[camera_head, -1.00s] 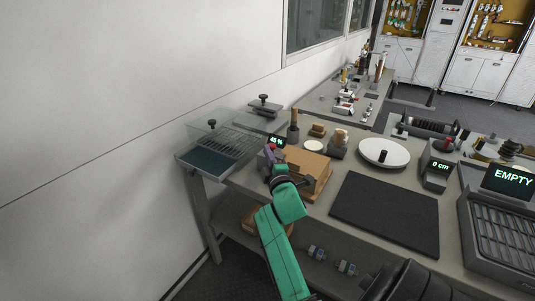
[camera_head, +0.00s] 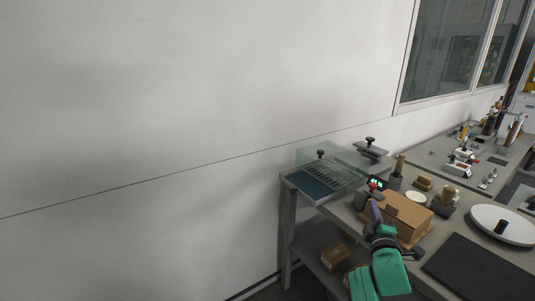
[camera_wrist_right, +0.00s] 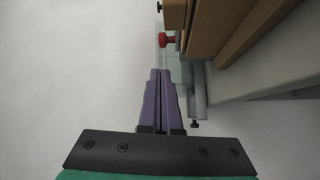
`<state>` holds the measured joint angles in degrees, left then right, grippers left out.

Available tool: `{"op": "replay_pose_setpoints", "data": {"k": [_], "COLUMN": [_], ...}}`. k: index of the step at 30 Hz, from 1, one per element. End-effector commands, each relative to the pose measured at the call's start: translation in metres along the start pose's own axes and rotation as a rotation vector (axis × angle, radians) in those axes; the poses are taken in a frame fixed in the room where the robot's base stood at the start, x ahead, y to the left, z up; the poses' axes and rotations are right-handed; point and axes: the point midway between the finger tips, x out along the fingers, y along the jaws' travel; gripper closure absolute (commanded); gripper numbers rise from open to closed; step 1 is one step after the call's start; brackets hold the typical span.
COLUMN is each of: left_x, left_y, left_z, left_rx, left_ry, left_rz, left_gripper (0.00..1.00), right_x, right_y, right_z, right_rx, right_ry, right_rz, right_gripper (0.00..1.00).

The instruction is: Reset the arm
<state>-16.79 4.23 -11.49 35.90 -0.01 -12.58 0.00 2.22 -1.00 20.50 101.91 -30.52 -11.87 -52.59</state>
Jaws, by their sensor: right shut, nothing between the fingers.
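My right gripper (camera_head: 374,211) has purple fingers and hangs from my green arm, just left of the cardboard-coloured box near the table's left end. In the right wrist view the fingers of my right gripper (camera_wrist_right: 160,75) are together, with nothing held between them. A red knob (camera_wrist_right: 166,40) shows just beyond the fingertips there. My left gripper is not in view.
The brown box (camera_head: 400,213) stands on the grey table, close right of the gripper. A clear-lidded tray (camera_head: 312,186) sits at the table's left end, behind a small green-lit display (camera_head: 377,183). A white disc (camera_head: 500,225) and a black mat (camera_head: 470,270) lie farther right. White wall fills the left.

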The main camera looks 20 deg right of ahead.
Motion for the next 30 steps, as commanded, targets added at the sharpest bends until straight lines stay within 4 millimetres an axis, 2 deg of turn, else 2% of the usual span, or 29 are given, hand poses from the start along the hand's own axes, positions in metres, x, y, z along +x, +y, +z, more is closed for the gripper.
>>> {"op": "replay_pose_setpoints", "data": {"k": [2, 5, 9, 12, 18, 25, 26, 30], "left_x": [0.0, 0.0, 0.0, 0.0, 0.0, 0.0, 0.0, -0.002], "left_y": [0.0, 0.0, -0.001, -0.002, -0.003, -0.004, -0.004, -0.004], "left_z": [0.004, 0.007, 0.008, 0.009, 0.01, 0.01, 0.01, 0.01], "left_rx": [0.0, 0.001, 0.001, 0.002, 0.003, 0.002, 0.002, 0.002], "left_ry": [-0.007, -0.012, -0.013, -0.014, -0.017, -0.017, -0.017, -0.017], "left_rz": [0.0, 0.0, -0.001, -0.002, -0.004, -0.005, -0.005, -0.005], "left_gripper": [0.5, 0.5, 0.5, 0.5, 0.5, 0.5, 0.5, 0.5], "right_x": [-0.005, -0.03, -0.101, -0.148, -0.227, -0.309, -0.314, -0.308], "right_y": [-0.008, -0.04, -0.108, -0.138, -0.169, -0.183, -0.188, -0.235], "right_z": [0.0, -0.004, -0.024, -0.036, -0.05, -0.06, -0.059, -0.056], "right_rx": [0.037, 0.199, 0.496, 0.611, 0.725, 0.766, 0.765, 0.751], "right_ry": [-0.008, -0.05, -0.18, -0.273, -0.438, -0.62, -0.639, -0.651], "right_rz": [-0.038, -0.201, -0.558, -0.744, -1.01, -1.248, -1.265, -1.27], "right_gripper": [1.0, 1.0, 1.0, 1.0, 1.0, 1.0, 1.0, 1.0]}}
